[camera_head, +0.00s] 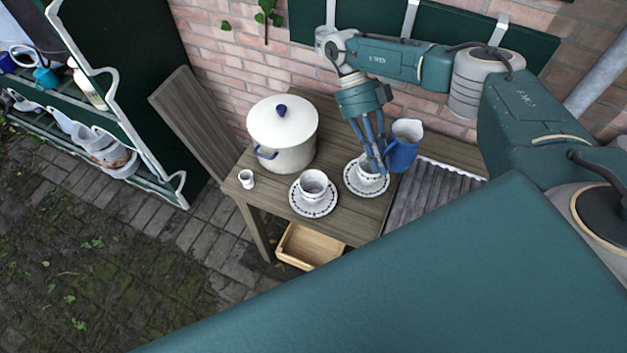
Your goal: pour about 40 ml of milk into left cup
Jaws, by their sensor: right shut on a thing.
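The left cup (313,183) is white with a dark pattern and stands upright on its patterned saucer (317,211) on the wooden table. A matching right cup (367,178) stands on its own saucer (352,184), partly hidden by my right gripper's fingers. A blue jug (405,147) with a pale inside stands out just right of the fingers, roughly upright. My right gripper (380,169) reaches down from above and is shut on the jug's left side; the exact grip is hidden. No milk can be made out. My left gripper is out of view.
A white lidded pot (283,138) stands behind the left cup. A small white pitcher (247,179) stands near the table's left edge. A ridged grey drainboard (428,190) lies at right. A wooden box (308,246) sits below the table's front edge. A shelf of crockery (110,150) stands at left.

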